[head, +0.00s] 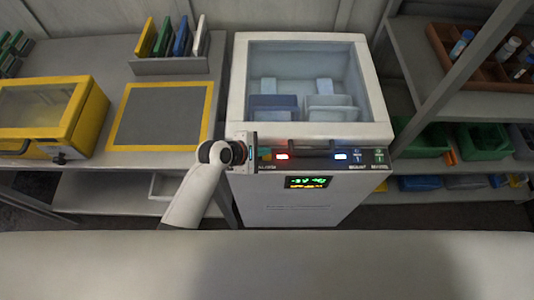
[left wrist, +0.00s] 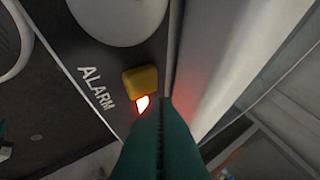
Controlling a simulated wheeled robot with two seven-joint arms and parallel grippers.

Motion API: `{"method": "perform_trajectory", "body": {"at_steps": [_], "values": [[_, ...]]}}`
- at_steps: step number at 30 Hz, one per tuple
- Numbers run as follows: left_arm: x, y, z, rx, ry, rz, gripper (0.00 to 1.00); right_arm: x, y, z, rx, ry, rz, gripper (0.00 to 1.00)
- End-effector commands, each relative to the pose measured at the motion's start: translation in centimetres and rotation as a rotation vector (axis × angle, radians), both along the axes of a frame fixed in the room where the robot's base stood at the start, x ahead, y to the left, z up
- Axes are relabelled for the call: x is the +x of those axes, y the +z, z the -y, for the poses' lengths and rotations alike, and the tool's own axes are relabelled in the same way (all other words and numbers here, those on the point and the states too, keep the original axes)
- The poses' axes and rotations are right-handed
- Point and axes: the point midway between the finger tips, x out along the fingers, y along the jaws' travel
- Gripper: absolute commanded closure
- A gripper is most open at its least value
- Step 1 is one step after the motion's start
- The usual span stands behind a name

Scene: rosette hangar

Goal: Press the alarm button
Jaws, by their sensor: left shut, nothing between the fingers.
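The alarm button is a yellow, rounded square block (left wrist: 141,82) in the left wrist view, on a dark panel beside the white word ALARM. A bright red-white lamp glows at its lower edge. In the head view a red light (head: 282,156) glows on the front panel of the white cabinet, just right of my left gripper (head: 262,153). The gripper's dark green fingers (left wrist: 164,106) are shut and empty. Their tips are close beside the yellow button and lamp in the left wrist view; I cannot tell whether they touch. My right gripper is not in view.
The white cabinet (head: 238,85) has a glass-topped bin, a blue light (head: 341,156), more controls at the panel's right and a green-lit display (head: 307,182). A yellow-framed box (head: 88,112) and grey mat (head: 160,114) lie on the left bench. Shelves with bins stand right.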

Motion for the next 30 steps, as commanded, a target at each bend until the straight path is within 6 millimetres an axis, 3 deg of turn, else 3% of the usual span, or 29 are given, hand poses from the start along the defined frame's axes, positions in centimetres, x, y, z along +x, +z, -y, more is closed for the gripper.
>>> {"method": "perform_trajectory", "body": {"at_steps": [30], "values": [[-0.01,-0.93,0.01,0.0,0.0,0.0,1.0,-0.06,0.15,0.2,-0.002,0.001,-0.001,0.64]]}}
